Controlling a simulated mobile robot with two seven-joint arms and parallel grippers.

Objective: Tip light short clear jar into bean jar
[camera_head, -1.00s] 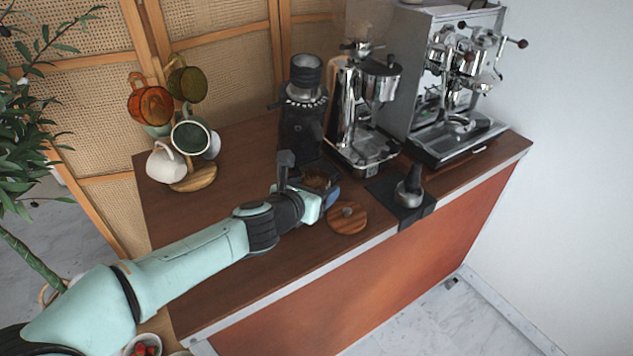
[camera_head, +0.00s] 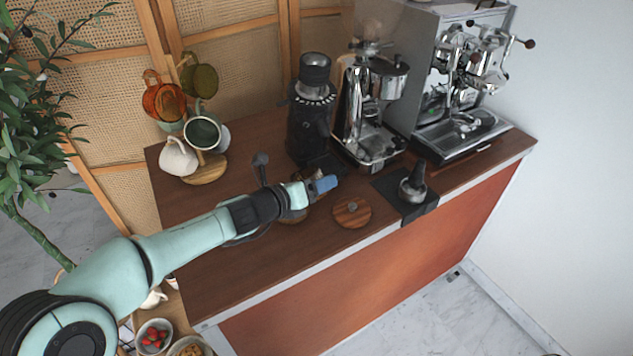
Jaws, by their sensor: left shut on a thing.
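My left gripper (camera_head: 318,181) is above the wooden counter, in front of the black grinder. It is shut on a small clear jar (camera_head: 317,174), mostly hidden by the fingers, so its tilt and contents are hard to tell. A rounded brownish edge, probably the bean jar (camera_head: 292,217), shows just below the gripper and is mostly covered by it. I cannot tell whether the held jar touches it. A round wooden lid (camera_head: 352,212) with a knob lies on the counter right of the gripper. My right gripper is not in view.
The black grinder (camera_head: 312,110), a chrome lever machine (camera_head: 370,110) and an espresso machine (camera_head: 460,100) stand along the back. A tamper (camera_head: 412,187) rests on a black mat. A mug tree (camera_head: 206,170) stands at the left. The counter's front left is clear.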

